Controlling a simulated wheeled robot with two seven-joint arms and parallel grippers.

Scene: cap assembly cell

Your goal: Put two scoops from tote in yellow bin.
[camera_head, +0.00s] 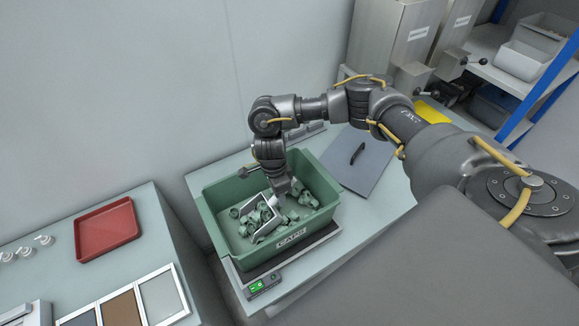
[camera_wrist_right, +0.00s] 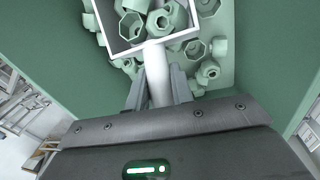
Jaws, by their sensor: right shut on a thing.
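The green tote (camera_head: 219,213) stands on a scale and holds several pale green caps (camera_head: 291,215). My right gripper (camera_head: 283,187) reaches down into the tote from above. In the right wrist view the right gripper (camera_wrist_right: 160,90) is shut on the white handle of a scoop (camera_wrist_right: 155,47). The white scoop (camera_head: 269,219) also shows in the head view, low in the tote, with caps inside and around it. I cannot tell whether the scoop touches the tote floor. I see no yellow bin for certain; a yellow patch (camera_head: 431,113) shows behind my right arm. My left gripper is out of view.
The scale (camera_head: 264,285) has a lit green display. A grey mat (camera_head: 378,168) with a black handle-like thing (camera_head: 357,153) lies right of the tote. A red tray (camera_head: 106,231) lies on the left table. Metal dispensers (camera_head: 396,38) and a blue-framed shelf stand behind.

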